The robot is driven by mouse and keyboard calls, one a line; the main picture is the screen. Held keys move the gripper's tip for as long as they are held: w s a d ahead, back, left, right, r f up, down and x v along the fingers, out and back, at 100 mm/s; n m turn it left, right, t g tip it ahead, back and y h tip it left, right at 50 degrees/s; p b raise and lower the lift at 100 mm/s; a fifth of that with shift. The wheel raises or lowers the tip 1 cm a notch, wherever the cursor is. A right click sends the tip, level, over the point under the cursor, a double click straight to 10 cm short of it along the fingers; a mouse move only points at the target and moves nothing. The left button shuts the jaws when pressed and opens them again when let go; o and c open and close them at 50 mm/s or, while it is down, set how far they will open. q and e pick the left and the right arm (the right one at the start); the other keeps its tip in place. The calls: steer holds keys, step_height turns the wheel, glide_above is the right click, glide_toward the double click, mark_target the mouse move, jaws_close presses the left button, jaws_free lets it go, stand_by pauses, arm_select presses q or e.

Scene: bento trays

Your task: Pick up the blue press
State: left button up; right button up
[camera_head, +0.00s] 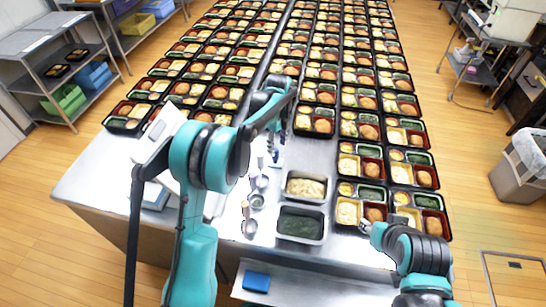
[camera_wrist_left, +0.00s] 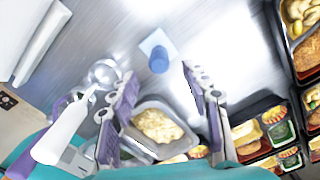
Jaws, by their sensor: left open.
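The blue press shows in the left wrist view as a blue cylinder (camera_wrist_left: 158,60) on a pale square plate, on the steel table. My left gripper (camera_wrist_left: 159,72) is open, its fingers on either side of the press in that picture, with nothing between them touching it that I can see. In the head view my left gripper (camera_head: 274,157) hangs over the table's middle, and the press is mostly hidden around it. My right gripper (camera_head: 368,229) is low by the front bento trays; its jaws are too small to read.
A pan of pale food (camera_head: 305,174) and a pan of dark greens (camera_head: 301,209) stand in front of my left gripper. Ladles (camera_head: 249,226) lie to their left. Rows of filled bento trays (camera_head: 371,192) cover the right and back. A blue block (camera_head: 256,282) lies on the front shelf.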

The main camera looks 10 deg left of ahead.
mark_target(276, 150)
arm_select(q)
steer(key=f, duration=0.2)
steer(key=f+b, duration=0.1)
steer(key=f, duration=0.1)
steer(key=f+b, duration=0.1)
steer(key=f, duration=0.1)
steer(key=shift+w+a, duration=0.2)
steer(key=shift+a, duration=0.05)
jaws_close()
